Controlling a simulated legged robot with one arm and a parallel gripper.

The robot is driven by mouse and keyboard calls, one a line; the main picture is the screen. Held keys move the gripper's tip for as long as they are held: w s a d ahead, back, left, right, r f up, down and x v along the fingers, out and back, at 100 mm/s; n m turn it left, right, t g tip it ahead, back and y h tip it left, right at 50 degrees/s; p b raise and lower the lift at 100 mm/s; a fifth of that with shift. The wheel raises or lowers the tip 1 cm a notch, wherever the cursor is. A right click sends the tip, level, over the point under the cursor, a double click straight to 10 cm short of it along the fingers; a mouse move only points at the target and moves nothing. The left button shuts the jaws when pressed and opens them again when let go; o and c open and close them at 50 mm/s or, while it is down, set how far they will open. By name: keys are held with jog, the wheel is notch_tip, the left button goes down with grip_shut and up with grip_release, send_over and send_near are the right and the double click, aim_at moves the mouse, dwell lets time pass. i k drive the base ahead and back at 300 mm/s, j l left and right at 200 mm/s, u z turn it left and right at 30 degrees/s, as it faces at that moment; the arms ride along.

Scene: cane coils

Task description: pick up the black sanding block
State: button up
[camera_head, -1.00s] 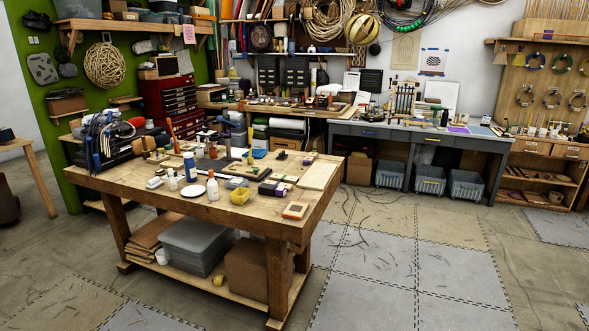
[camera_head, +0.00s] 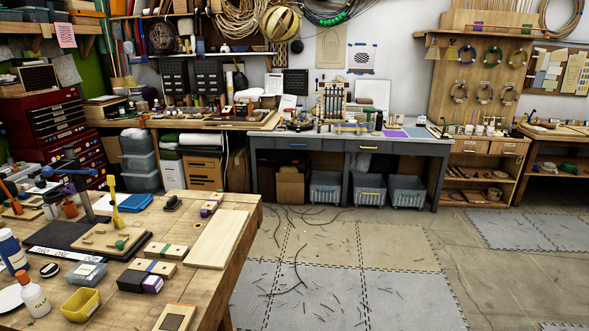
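A black block (camera_head: 132,280) lies on the near wooden workbench (camera_head: 240,225), with a purple-ended piece (camera_head: 153,284) against its right side. A smaller black object (camera_head: 173,203) with a raised top lies farther back on the same bench. I cannot tell for sure which of these two is the black sanding block. My gripper and arm do not show in this view.
Pale boards (camera_head: 218,238), a yellow tub (camera_head: 81,304), a glue bottle (camera_head: 34,297) and several tan blocks (camera_head: 166,250) crowd the bench. Open floor with mats (camera_head: 400,295) and loose cane strips lies right of it. A grey desk (camera_head: 400,148) stands behind.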

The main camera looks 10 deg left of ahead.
aim_at(172, 205)
jog(key=i+l+u, duration=0.2)
jog(key=i, duration=1.6)
jog(key=i+u, duration=0.75)
jog(key=i+l+u, duration=0.2)
jog(key=i+u, duration=0.4)
jog(key=u, duration=0.2)
jog(key=i+u, duration=0.3)
jog(key=u, duration=0.15)
jog(key=i+l+u, duration=0.1)
jog(key=i+u, duration=0.15)
jog(key=u, duration=0.15)
